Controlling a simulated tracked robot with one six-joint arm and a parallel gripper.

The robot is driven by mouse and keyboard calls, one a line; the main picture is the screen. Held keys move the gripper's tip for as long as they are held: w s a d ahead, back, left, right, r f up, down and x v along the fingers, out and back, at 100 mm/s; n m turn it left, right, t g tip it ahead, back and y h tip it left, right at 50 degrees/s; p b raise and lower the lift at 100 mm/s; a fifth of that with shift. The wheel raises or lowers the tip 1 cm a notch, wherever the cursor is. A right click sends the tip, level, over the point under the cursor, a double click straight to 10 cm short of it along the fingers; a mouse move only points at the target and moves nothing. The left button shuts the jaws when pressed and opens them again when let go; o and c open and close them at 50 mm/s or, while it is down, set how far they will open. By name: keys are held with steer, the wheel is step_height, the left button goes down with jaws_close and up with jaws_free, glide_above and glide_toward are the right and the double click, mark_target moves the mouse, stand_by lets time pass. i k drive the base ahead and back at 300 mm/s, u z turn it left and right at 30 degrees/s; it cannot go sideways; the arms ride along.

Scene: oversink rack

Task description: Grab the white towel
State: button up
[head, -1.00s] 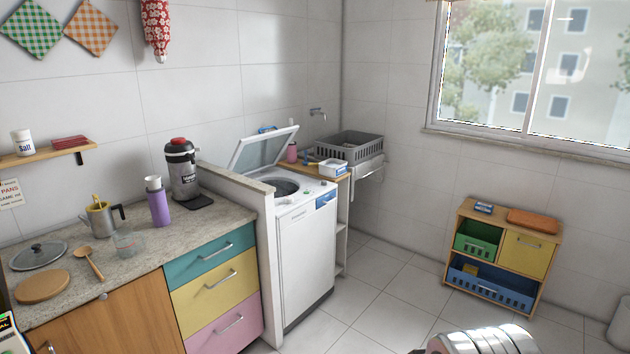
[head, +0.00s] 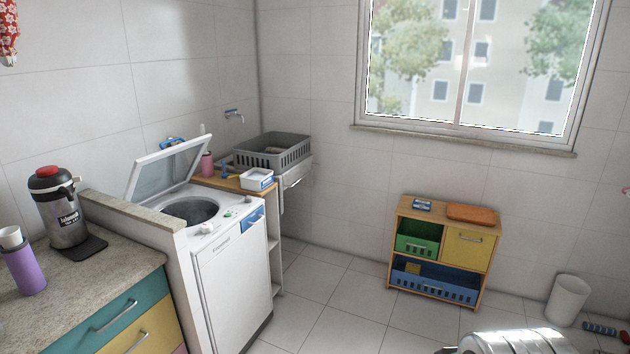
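No white towel can be made out for certain. A pale, whitish shape (head: 296,177) hangs below the grey basket in the back corner; it is too small to tell whether it is cloth or part of the sink. A silvery rounded part of my arm shows at the bottom edge, right of the middle. My gripper's fingers are not in view.
A white washer (head: 235,275) with its lid up stands beside the counter (head: 85,280). A grey basket (head: 288,155) sits in the corner. A low wooden cabinet (head: 390,255) and white bin (head: 567,300) stand along the right wall. Tiled floor between is clear.

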mark_target(276, 151)
steer(key=z, duration=0.45)
steer(key=i, duration=2.85)
steer(key=u, duration=1.15)
steer(key=i, duration=0.9)
steer(key=u, duration=0.5)
